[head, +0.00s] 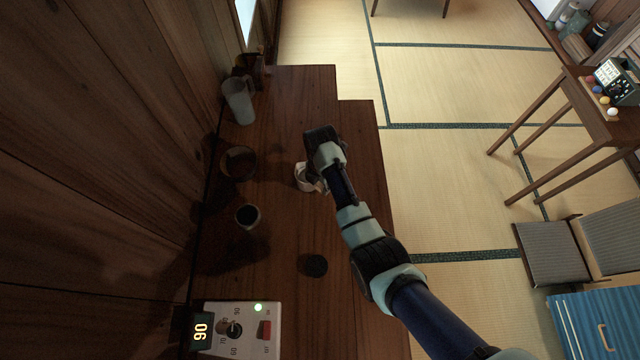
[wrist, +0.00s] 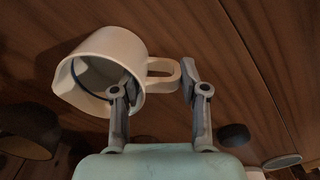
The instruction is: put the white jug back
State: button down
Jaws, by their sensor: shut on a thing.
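The white jug (wrist: 112,47) shows large in the wrist view, its open mouth turned toward the camera and its handle (wrist: 172,68) on the right. My gripper (wrist: 157,78) is shut on the jug at its handle side, with one finger at the rim by the mouth and the other past the handle's outer side. In the head view the jug (head: 305,178) shows beside my gripper (head: 318,165) over the wooden counter, partly hidden by it. I cannot tell whether the jug touches the counter.
On the counter (head: 292,110) stand a translucent pitcher (head: 239,102), a round dark bowl (head: 238,163), a cup with dark contents (head: 248,216) and a black disc (head: 315,265). A control panel (head: 262,345) lies at the near end. A wooden wall bounds the left.

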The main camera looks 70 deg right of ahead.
jog(key=c, duration=0.6)
grip_release()
notch_tip(320, 180, up, 12)
jog(key=p, duration=0.3)
jog(key=shift+r, duration=0.1)
jog(key=w+a+r+m+t+h, duration=0.1)
jog(key=w+a+r, duration=0.1)
jog(key=w+a, duration=0.2)
jog(key=w+a+r+m+t, duration=0.2)
jog(key=w+a, duration=0.3)
jog(key=a, duration=0.2)
jog(key=w+a+r+m+t+h, duration=0.1)
jog(key=w+a+r+m, duration=0.1)
jog(key=w+a, duration=0.2)
jog(key=shift+w+a+r+t+h, duration=0.15)
jog(key=shift+a+t+h, duration=0.2)
jog(key=shift+a, duration=0.35)
jog(key=a+r+m+t+y, duration=0.1)
jog(key=a+r+m+t, duration=0.1)
jog(key=a+r, duration=0.3)
jog(key=s+a+r+m+t, duration=0.1)
jog(key=a+r+m+t, duration=0.2)
jog(key=a, duration=0.8)
jog(key=s+a+r+m+t+y, duration=0.1)
jog(key=a+r+m+t, duration=0.2)
jog(key=a+r, duration=0.4)
jog(key=shift+a+y, duration=0.35)
jog(key=shift+a, duration=0.25)
